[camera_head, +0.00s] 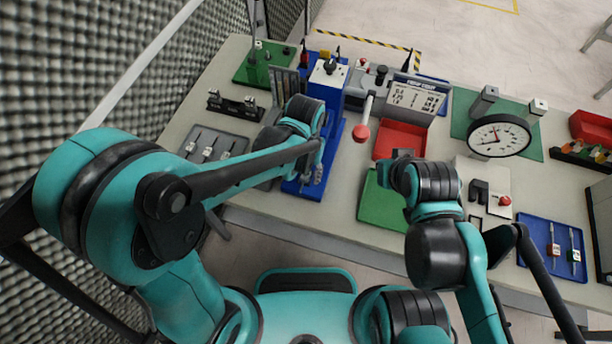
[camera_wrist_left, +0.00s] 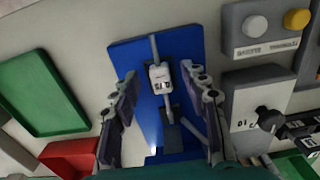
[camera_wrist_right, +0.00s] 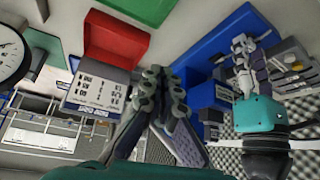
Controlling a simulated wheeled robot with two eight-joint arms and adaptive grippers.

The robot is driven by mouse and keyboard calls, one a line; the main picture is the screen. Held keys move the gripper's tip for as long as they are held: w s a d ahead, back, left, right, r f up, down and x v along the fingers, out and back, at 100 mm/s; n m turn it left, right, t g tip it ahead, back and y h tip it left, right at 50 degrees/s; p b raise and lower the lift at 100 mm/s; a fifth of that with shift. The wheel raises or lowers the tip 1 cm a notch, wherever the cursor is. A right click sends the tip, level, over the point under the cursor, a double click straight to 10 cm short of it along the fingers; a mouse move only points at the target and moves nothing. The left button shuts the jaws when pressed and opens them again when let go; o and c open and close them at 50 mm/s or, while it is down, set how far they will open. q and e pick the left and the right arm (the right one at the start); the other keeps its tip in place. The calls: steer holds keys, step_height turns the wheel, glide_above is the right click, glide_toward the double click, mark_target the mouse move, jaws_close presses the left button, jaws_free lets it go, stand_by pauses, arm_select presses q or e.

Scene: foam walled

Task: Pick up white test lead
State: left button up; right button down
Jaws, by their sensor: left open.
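The white test lead (camera_wrist_left: 160,77) lies on a blue tray (camera_wrist_left: 132,58) in the left wrist view. It has a white block in the middle with a grey rod out of each end. My left gripper (camera_wrist_left: 159,90) is open, with one finger on each side of the lead and a gap to both. In the head view my left gripper (camera_head: 312,165) is over the blue tray (camera_head: 291,186) at the table's front edge, and the lead cannot be made out there. My right gripper (camera_wrist_right: 163,85) looks shut and empty, its fingers together.
A green tray (camera_head: 381,205) and a red bin (camera_head: 402,138) lie right of the blue tray. A blue block with a knob (camera_head: 328,74) stands behind it. A dial gauge (camera_head: 499,135) and another blue tray with leads (camera_head: 538,236) are at right. A grey rack (camera_head: 214,143) is at left.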

arm_select(q)
jaws_close()
stand_by(0.3)
